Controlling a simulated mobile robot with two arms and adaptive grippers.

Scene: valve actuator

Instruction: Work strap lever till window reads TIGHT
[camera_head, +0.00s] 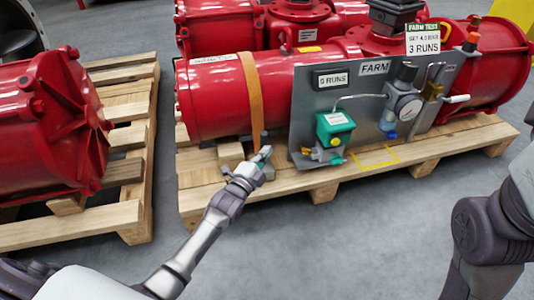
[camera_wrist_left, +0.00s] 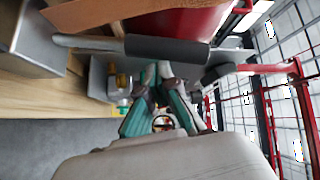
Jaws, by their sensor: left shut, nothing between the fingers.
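The orange strap (camera_head: 253,92) runs down over the left part of the red actuator (camera_head: 215,98). A lever with a dark grip (camera_head: 264,139) stands at the strap's lower end. In the left wrist view the lever's dark grip (camera_wrist_left: 165,51) lies crosswise just past my fingertips, on a grey bar. My left gripper (camera_head: 264,157) is shut and empty, close by the lever; I cannot tell whether it touches it. It also shows in the left wrist view (camera_wrist_left: 157,72), with teal fingers together. I can make out no window reading TIGHT. My right gripper is out of view.
The actuator rests on a wooden pallet (camera_head: 418,158). A grey panel (camera_head: 305,98) to the right of the strap carries a green box (camera_head: 335,128), a gauge (camera_head: 408,107) and "0 RUNS" and "FARM" signs. Another red actuator (camera_head: 45,125) lies left. Grey floor is clear in front.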

